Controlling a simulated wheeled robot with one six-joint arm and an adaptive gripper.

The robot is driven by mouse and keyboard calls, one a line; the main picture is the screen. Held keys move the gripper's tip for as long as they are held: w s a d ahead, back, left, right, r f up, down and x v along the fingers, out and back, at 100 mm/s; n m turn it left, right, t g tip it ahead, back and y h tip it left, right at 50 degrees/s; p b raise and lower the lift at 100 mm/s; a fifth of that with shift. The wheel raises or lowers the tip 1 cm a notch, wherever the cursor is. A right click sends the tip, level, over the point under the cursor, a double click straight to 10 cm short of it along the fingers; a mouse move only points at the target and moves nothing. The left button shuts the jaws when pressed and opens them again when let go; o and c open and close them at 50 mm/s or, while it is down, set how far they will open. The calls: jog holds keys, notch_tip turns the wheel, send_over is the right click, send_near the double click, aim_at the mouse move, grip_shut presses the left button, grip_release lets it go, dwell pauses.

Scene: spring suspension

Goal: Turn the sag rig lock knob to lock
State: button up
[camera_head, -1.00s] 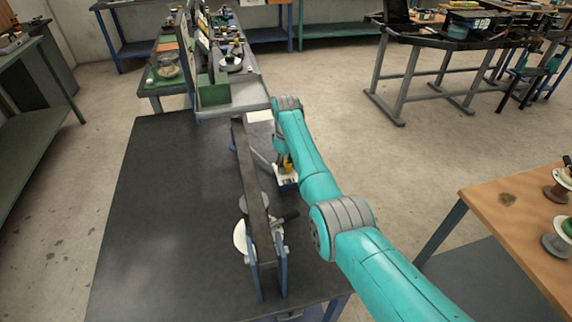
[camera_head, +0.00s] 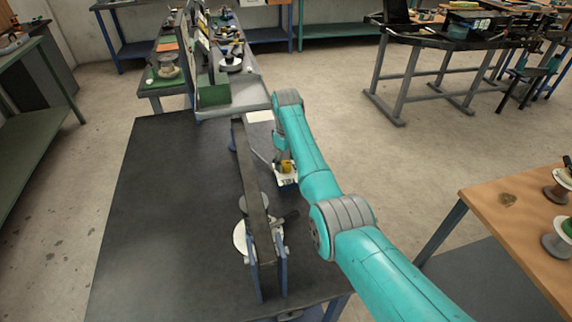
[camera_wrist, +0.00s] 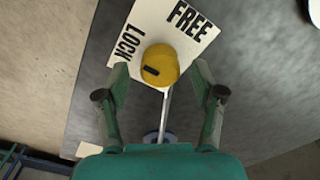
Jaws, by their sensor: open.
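The yellow lock knob (camera_wrist: 160,64) sits on a white plate (camera_wrist: 190,28) marked LOCK at left and FREE at right. A short black mark on the knob lies on its near left side, pointing left in the wrist view. My gripper (camera_wrist: 160,72) is open, with one finger on each side of the knob and a visible gap to it on both sides. How far the fingers are above it I cannot tell. In the head view the knob (camera_head: 287,166) shows just below my wrist, at the right of the rig's long dark beam (camera_head: 250,180).
The rig stands on a dark table (camera_head: 160,210) with its left side clear. Blue posts (camera_head: 268,280) hold the beam's near end, beside a pale round disc (camera_head: 240,236).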

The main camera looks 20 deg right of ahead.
aim_at(286, 163)
notch_tip(286, 163, up, 10)
jog(key=shift+r, duration=0.15)
dwell(0.6)
